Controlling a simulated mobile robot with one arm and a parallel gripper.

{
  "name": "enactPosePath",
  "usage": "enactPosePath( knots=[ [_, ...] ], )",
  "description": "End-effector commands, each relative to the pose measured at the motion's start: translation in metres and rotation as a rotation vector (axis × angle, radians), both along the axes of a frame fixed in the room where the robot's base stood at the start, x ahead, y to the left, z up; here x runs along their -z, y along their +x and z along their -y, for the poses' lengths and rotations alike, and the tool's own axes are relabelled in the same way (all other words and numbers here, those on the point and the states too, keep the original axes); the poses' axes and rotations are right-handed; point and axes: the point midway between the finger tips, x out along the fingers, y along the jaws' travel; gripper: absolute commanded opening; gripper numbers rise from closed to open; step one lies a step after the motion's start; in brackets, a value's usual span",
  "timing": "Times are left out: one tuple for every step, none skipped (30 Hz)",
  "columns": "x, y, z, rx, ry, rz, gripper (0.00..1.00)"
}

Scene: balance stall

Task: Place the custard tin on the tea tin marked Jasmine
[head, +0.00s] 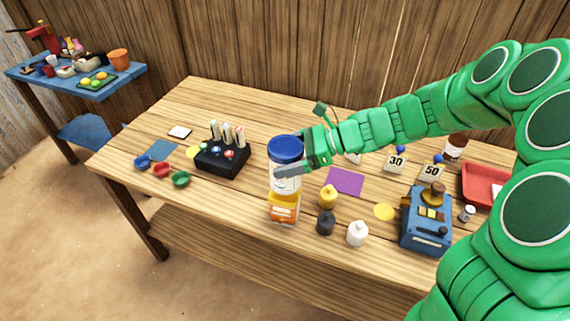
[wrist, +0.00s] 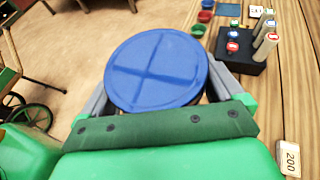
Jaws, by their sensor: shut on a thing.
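My gripper (head: 291,170) is shut around a tall tin with a blue lid, a pale label and a yellow lower part, which I take for the custard tin (head: 285,150). It looks upright. In the wrist view its blue lid (wrist: 158,70) sits between my fingers and hides what is below. An orange tin with a whitish label (head: 284,214) stands near the table's front edge, directly under the held tin in the head view. Its label is too small to read, so I cannot tell if it says Jasmine. I cannot tell whether the two tins touch.
Yellow (head: 327,197), black (head: 325,223) and white (head: 357,234) bottles stand right of the orange tin. A blue device (head: 426,232) is farther right. A black rack with tubes (head: 222,160) and small bowls (head: 181,180) are left. A purple mat (head: 345,181) lies behind.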

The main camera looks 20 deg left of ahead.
Motion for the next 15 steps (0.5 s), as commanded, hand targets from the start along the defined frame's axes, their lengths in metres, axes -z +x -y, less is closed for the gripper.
enactPosePath(
  knots=[
    [0.001, 0.001, -0.001, 0.000, 0.000, 0.000, 0.51],
    [0.001, 0.001, -0.001, 0.000, 0.000, 0.000, 0.51],
    [0.003, 0.002, -0.002, 0.000, 0.000, 0.000, 0.51],
    [0.004, 0.003, -0.002, 0.000, 0.000, 0.000, 0.51],
    [0.006, 0.004, -0.003, 0.000, 0.000, 0.000, 0.51],
    [0.008, 0.005, -0.004, 0.000, 0.000, 0.000, 0.51],
    [0.013, 0.005, -0.004, 0.000, 0.000, 0.000, 0.51],
    [0.017, 0.005, -0.004, 0.000, 0.000, 0.000, 0.51],
    [0.022, 0.004, -0.004, 0.000, 0.000, -0.001, 0.51],
    [0.026, 0.004, -0.004, 0.000, -0.001, 0.000, 0.51],
    [0.030, 0.005, -0.004, 0.000, -0.001, 0.000, 0.51],
    [0.033, 0.005, -0.004, 0.000, -0.001, 0.001, 0.51],
    [0.035, 0.004, -0.004, 0.000, -0.001, 0.000, 0.51],
    [0.037, 0.004, -0.004, 0.000, -0.001, 0.001, 0.51],
    [0.037, 0.004, -0.004, 0.000, -0.001, 0.001, 0.51]
  ],
)
